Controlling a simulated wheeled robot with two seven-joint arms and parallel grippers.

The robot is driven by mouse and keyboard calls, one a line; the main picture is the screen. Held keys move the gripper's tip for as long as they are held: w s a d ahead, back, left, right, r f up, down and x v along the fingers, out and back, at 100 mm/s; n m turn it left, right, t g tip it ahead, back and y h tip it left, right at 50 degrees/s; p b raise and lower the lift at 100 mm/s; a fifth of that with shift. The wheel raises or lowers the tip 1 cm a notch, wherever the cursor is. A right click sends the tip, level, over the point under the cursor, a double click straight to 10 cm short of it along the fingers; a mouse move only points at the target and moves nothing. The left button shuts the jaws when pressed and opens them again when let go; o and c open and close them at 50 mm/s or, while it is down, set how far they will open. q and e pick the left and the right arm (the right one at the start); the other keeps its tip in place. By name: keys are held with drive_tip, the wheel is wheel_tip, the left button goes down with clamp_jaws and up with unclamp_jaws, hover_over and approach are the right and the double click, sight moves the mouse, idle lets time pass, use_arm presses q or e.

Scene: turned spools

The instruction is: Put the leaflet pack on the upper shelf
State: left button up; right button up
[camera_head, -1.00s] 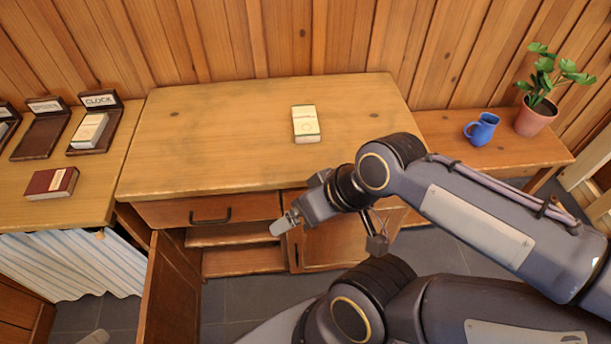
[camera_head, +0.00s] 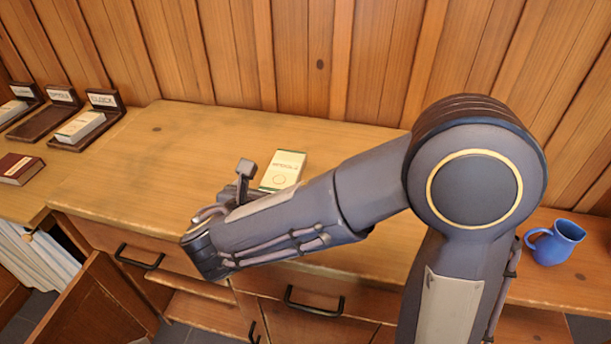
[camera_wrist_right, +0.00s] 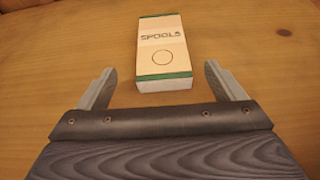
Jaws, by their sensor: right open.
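The leaflet pack (camera_head: 285,168) is a cream box with green edges, lying flat on the wooden worktop. In the right wrist view the pack (camera_wrist_right: 162,52) reads "SPOOLS" and has a circle printed on it. My right gripper (camera_wrist_right: 160,80) is open, with one finger to each side of the pack's near end, not touching it. In the head view my right arm hides most of this gripper (camera_head: 244,178) and the pack's near part. Below the worktop an open compartment shows a shelf board (camera_head: 190,284), with another board lower down. My left gripper is not in view.
The cabinet door (camera_head: 95,300) stands open at lower left. On the left table are a dark red box (camera_head: 20,168), an empty labelled stand (camera_head: 48,116) and a stand holding a white pack (camera_head: 80,126). A blue jug (camera_head: 553,241) stands on the right bench.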

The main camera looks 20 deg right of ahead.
sight(280, 177)
drive_tip(key=shift+w+f, duration=0.15)
drive_tip(key=shift+w, duration=0.1)
drive_tip(key=x, duration=0.3)
drive_tip(key=b+x, duration=0.1)
drive_tip(key=x, duration=0.3)
drive_tip(key=shift+d, duration=0.35)
drive_tip(key=c, duration=1.2)
drive_tip(key=shift+c, duration=0.2)
